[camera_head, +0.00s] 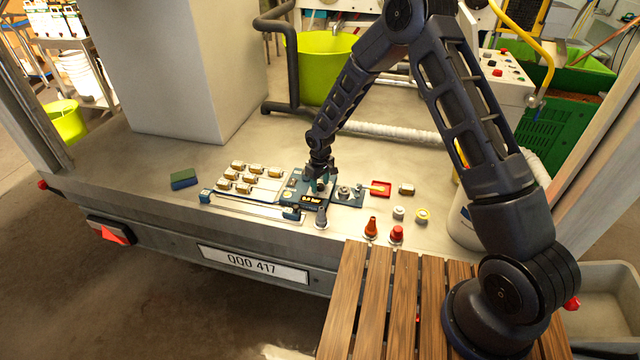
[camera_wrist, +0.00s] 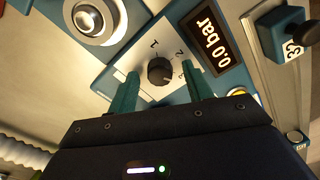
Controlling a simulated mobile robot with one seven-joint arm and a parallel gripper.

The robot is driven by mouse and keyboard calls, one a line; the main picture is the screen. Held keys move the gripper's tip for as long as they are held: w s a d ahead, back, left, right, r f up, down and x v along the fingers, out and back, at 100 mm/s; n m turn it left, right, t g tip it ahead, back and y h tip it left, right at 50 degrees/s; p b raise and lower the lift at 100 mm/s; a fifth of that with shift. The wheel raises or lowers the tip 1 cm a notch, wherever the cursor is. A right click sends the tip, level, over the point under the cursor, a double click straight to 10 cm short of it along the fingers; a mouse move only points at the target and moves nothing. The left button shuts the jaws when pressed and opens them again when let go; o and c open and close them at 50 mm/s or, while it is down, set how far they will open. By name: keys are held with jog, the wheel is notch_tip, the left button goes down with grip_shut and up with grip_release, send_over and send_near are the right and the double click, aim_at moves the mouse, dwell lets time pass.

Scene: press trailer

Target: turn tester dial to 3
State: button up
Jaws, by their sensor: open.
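The tester (camera_head: 291,193) is a blue box with a pale dial plate and a dark display reading "0.0 bar" (camera_wrist: 209,42). It lies on the trailer bed. Its dial (camera_wrist: 159,71) is a small black round knob in the wrist view, with 1 and 2 readable beside it. I cannot clearly tell where its pointer stands. My gripper (camera_head: 320,181) is open and points down over the tester. In the wrist view its two teal fingers (camera_wrist: 161,78) stand either side of the dial with gaps. In the head view the gripper hides the dial.
A plate with a round metal fitting (camera_head: 344,191) adjoins the tester on the right. Several small metal blocks (camera_head: 246,170) sit on a tray to the left. A grey nozzle-like piece (camera_head: 321,217) stands in front. An orange cone (camera_head: 371,228) and red-topped piece (camera_head: 396,234) stand front right.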

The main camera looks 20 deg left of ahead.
aim_at(320, 185)
notch_tip(320, 185, up, 11)
jog(key=shift+f, duration=0.15)
dwell(0.4)
jog(key=w+d+r+m+t, duration=0.15)
jog(key=d+r+m, duration=0.45)
jog(key=d+r, duration=2.15)
jog(key=s+d+r+m+t, duration=0.1)
jog(key=s+d+r+m, duration=0.15)
jog(key=s+d, duration=0.4)
jog(key=s+d+r+m+t, duration=0.1)
jog(key=s+d+r, duration=0.3)
jog(key=d, duration=0.5)
jog(key=s+d+m, duration=0.1)
jog(key=s+d, duration=0.3)
jog(key=s, duration=0.2)
jog(key=s+d+r+m+t, duration=0.1)
jog(key=s+d+m, duration=0.1)
jog(key=s+d, duration=0.2)
jog(key=s, duration=0.2)
jog(key=shift+s, duration=0.4)
